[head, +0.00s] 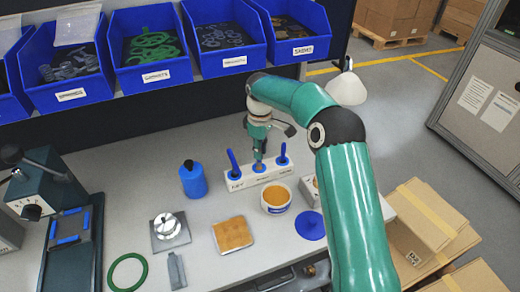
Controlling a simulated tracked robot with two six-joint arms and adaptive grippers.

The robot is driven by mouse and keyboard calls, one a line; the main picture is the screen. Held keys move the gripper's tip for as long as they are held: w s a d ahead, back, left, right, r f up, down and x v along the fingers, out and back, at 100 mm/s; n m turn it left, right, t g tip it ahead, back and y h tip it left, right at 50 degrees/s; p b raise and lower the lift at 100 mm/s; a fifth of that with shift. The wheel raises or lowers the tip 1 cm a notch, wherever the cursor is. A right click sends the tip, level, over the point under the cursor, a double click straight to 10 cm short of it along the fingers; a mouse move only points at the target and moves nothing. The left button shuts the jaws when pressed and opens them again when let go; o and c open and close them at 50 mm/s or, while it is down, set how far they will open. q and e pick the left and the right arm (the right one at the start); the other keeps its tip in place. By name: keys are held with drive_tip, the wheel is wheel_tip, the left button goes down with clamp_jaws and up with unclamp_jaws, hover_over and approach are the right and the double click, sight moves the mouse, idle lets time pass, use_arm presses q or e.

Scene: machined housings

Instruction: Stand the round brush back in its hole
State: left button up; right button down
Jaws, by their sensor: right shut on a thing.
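A white block holder (268,178) stands on the bench with holes in a row. Blue-handled tools stand in its left hole (233,163) and right hole (282,154). My right gripper (258,154) is directly over the middle of the block, pointing down, and is shut on the round brush (259,166). Only a small brownish part of the brush shows below the fingers, at the middle hole. I cannot tell whether its end is inside the hole or just above it. My left gripper is not in view.
A blue bottle (193,180) stands left of the block. A white tub (275,199), blue lid (310,225), tan pad (232,234), metal part on a plate (168,229) and green ring (128,272) lie in front. Blue bins (226,62) line the back shelf.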

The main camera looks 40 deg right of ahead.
drive_tip(key=shift+f, duration=0.35)
idle(0.4)
drive_tip(key=c, duration=1)
unclamp_jaws()
drive_tip(key=shift+r, duration=0.15)
wheel_tip(320, 180, up, 12)
drive_tip(key=shift+f, duration=0.2)
drive_tip(key=shift+f, duration=0.1)
